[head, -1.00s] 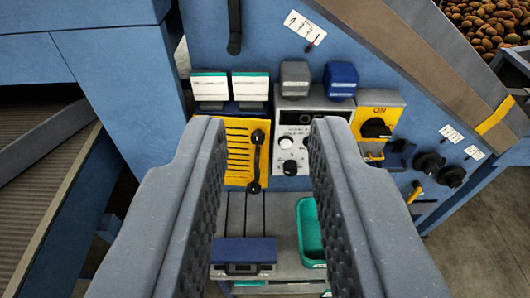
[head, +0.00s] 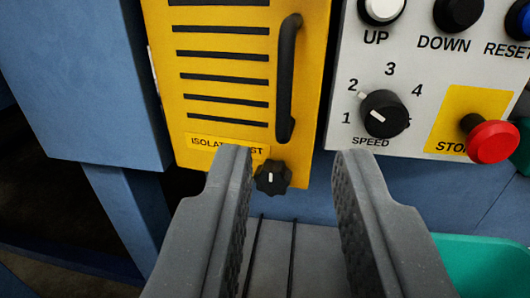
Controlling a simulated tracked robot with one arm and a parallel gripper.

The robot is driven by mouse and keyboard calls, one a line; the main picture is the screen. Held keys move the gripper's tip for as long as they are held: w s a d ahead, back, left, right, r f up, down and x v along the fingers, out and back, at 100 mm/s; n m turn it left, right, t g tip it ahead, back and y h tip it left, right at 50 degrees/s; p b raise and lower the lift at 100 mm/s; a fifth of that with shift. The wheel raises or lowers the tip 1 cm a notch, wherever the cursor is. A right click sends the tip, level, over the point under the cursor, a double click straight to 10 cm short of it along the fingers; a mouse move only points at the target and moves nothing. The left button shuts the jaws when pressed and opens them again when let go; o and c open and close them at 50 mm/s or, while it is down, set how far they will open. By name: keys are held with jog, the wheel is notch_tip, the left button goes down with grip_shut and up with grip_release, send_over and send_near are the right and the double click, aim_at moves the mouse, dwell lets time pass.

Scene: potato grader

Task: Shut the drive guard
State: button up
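The drive guard (head: 220,75) is a yellow panel with black slots, upper centre in the head view. Its vertical black handle (head: 288,80) is near its right edge. A label that is partly hidden by my left finger reads "ISOLATE" and more, and a black knob (head: 272,177) sits at the guard's lower edge. I cannot tell clearly whether the guard stands ajar. My gripper (head: 294,158) is open and empty. Its fingertips show just below the handle, the left one overlapping the guard's lower edge in the picture, with the knob showing between them.
A pale control panel (head: 415,75) is right of the guard, with a speed dial (head: 384,115), push buttons above and a red stop button (head: 492,142). A green tray (head: 485,255) is at lower right. A blue post (head: 85,80) stands at left.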

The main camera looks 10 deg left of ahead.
aim_at(287, 85)
jog(key=shift+w+a+f+b, duration=0.25)
jog(key=shift+w+b, duration=0.1)
jog(key=shift+w, duration=1.9)
jog(key=shift+w+a+f+b, duration=0.1)
jog(key=shift+w+a+b, duration=0.2)
jog(key=shift+w, duration=2)
jog(key=shift+w+a+f+b, duration=0.2)
jog(key=shift+w+b, duration=0.15)
jog(key=shift+w, duration=1.9)
grip_shut()
